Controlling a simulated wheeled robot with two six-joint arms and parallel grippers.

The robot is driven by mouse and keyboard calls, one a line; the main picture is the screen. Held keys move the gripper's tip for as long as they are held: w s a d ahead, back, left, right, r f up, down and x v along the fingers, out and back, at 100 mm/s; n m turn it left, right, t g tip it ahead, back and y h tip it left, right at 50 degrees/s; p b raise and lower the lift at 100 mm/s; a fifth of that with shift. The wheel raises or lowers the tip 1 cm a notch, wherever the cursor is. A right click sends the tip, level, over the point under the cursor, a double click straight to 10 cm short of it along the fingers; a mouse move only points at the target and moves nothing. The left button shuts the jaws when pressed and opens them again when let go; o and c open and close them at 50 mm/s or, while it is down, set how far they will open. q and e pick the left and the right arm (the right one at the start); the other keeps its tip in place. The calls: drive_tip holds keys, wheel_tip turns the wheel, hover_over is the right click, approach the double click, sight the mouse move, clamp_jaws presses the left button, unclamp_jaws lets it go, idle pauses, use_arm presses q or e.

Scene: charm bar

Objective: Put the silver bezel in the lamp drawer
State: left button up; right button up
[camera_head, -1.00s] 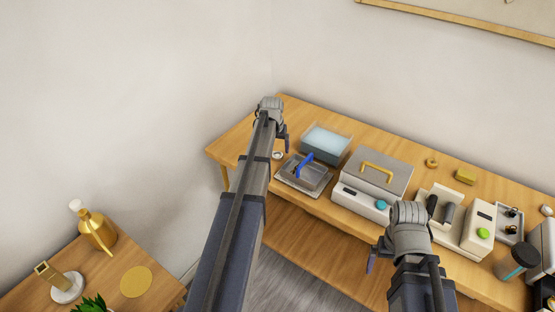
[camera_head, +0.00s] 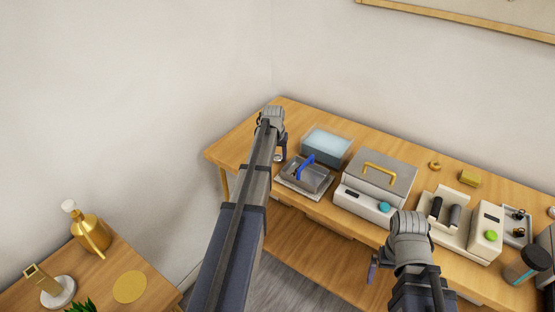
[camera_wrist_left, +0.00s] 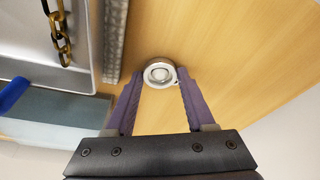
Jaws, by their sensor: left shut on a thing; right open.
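The silver bezel (camera_wrist_left: 160,73) is a small round metal ring on the wooden table, held between the fingertips of my left gripper (camera_wrist_left: 158,80) in the left wrist view. In the head view, the left gripper (camera_head: 281,152) is at the table's left end, and the bezel (camera_head: 277,158) is partly hidden by it. My right gripper (camera_head: 374,264) is open and empty in front of the table. I cannot tell which part is the lamp drawer; the table's front edge is partly hidden by my arms.
Right of the left gripper lie a grey tray with a blue handle (camera_head: 309,161) and a pale blue-topped box (camera_head: 327,144). A grey-lidded case with a yellow handle (camera_head: 381,170) stands beyond them. A side table with a gold bottle (camera_head: 89,234) is at lower left.

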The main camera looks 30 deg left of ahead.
sight(277, 160)
use_arm(q)
clamp_jaws()
drive_tip(key=shift+r, duration=0.15)
wheel_tip(277, 160, up, 10)
drive_tip(key=p, duration=1)
